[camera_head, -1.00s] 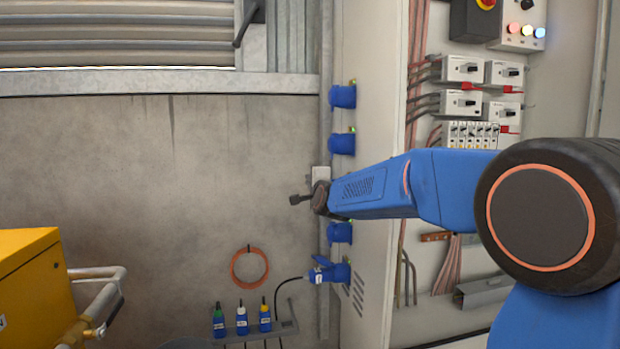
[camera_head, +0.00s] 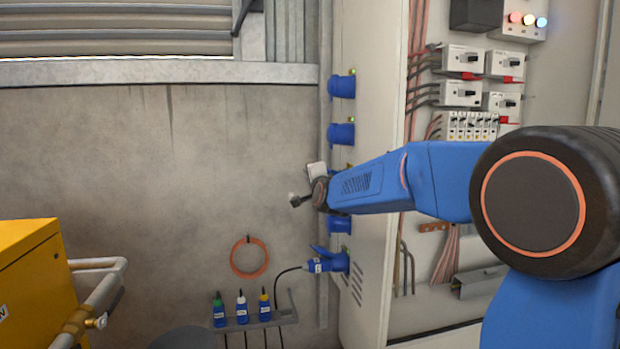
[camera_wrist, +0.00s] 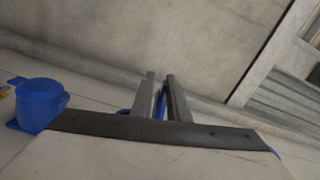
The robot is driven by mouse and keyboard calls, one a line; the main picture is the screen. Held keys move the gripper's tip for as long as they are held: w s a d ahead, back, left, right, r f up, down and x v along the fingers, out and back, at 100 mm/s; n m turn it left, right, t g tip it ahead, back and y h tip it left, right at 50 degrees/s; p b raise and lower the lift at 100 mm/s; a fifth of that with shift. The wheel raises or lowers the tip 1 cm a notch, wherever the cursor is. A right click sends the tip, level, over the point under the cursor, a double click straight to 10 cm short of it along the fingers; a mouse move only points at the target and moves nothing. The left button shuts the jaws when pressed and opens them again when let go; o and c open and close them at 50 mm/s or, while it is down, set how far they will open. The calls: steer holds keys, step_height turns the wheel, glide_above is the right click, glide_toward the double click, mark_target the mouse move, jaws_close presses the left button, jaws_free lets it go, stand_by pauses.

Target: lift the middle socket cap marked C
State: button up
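My gripper (camera_head: 297,201) is at the left side of the cabinet, in front of the column of blue sockets. In the wrist view its two grey fingers (camera_wrist: 162,98) stand apart with a narrow gap. A blue part (camera_wrist: 161,101) shows between and behind them; I cannot tell whether they touch it. The middle socket and its cap are mostly hidden behind my wrist in the head view, and I can read no C. Two blue capped sockets, the top one (camera_head: 341,87) and the second (camera_head: 340,134), are above; another socket (camera_head: 340,225) is just below my arm.
The lowest socket has a plug (camera_head: 318,265) with a black cable, its lid raised. An orange cable coil (camera_head: 249,257) hangs on the wall. A yellow machine (camera_head: 30,275) with pipes stands lower left. The open cabinet (camera_head: 460,230) is right.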

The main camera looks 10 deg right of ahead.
steer(key=shift+o, duration=0.2)
steer(key=s, duration=1.7)
steer(key=shift+s, duration=0.25)
steer(key=s+d+f+n+g, duration=0.2)
steer(key=s+f+n+g, duration=0.2)
steer(key=s+f, duration=0.5)
steer(key=s+d+f+n+g, duration=0.2)
steer(key=s+f+n+g, duration=0.2)
steer(key=s+f, duration=0.5)
steer(key=s+d+f+n+g, duration=0.2)
steer(key=s+f+n+g, duration=0.3)
steer(key=s, duration=1.5)
step_height(320, 180, down, 5)
steer(key=n, duration=0.2)
steer(key=shift+s+d+n, duration=0.15)
steer(key=shift+s+n, duration=0.1)
steer(key=shift+n, duration=0.05)
steer(key=shift+r, duration=0.15)
